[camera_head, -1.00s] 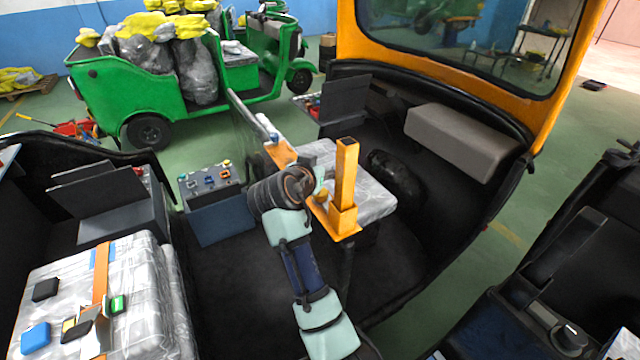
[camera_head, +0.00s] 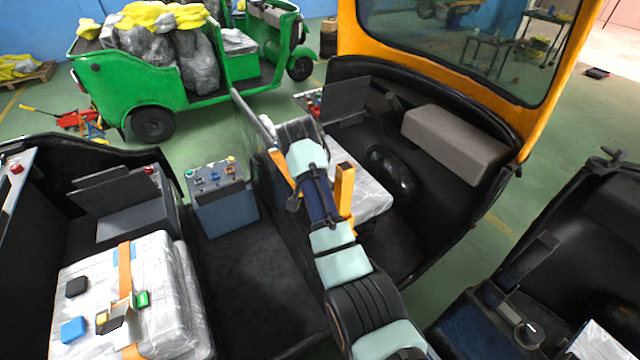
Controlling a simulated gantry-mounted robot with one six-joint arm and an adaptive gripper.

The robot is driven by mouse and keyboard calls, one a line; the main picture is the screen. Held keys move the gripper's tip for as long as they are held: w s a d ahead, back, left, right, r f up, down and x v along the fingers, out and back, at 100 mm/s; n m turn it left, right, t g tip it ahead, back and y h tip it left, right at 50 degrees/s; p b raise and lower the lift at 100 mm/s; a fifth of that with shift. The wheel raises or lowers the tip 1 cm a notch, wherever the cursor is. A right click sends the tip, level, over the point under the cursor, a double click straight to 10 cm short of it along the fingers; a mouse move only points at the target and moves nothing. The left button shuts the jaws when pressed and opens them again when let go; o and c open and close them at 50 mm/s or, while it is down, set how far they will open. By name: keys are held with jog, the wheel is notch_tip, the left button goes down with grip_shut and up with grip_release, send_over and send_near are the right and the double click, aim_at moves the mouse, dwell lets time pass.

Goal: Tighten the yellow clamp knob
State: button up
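The only small yellow piece I see near a clamp is a yellow block (camera_head: 102,317) by a metal bracket (camera_head: 122,322) on the wrapped seat at lower left. I cannot tell if it is the yellow clamp knob. An orange upright post (camera_head: 344,188) stands by the wrapped pad right of centre. My arm covers its base and any knob there. An orange bar (camera_head: 281,168) slants left of my arm.
A control box (camera_head: 226,205) with coloured buttons stands left of my arm. An orange strap (camera_head: 125,268) crosses the left wrapped seat (camera_head: 172,262), with green, blue and black pieces nearby. A grey bench (camera_head: 455,140) is at right. A green vehicle (camera_head: 235,75) stands behind.

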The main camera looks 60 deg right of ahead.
jog(key=b+x, duration=0.1)
jog(key=x, duration=0.7)
jog(key=shift+b, duration=0.4)
jog(key=c, duration=1.1)
jog(key=shift+r+n+p, duration=0.2)
jog(key=shift+n+p, duration=0.3)
jog(key=shift+p, duration=0.65)
jog(key=shift+c, duration=0.2)
jog(key=shift+f+n+t, duration=0.25)
jog(key=shift+n+t, duration=0.05)
jog(key=o, duration=1.1)
jog(key=shift+o, duration=0.2)
